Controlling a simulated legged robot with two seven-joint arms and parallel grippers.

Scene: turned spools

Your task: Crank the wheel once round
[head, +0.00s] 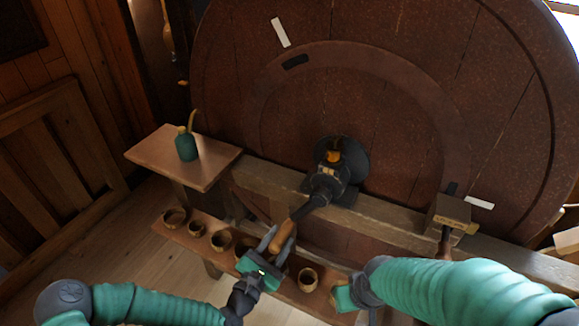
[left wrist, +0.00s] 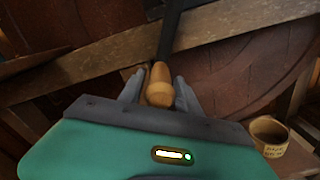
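The big wheel (head: 400,140) is a dark reddish-brown plank disc with white marks and one black mark. In front of its hub is a dark crank (head: 323,190) ending in a turned wooden handle (head: 284,236), which points down and left. My left gripper (head: 280,238) has a finger on each side of this handle. In the left wrist view the handle (left wrist: 160,85) fills the space between the fingers and looks gripped. My right gripper (head: 344,297) is low in the head view, over the low shelf. Its fingers are hidden.
A low shelf (head: 172,238) bears several small round wooden cups, one below my left gripper. A small side table (head: 160,155) at left holds a green bottle (head: 186,146). A wooden beam (head: 390,222) crosses before the wheel, with a wooden block (head: 453,209) at right.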

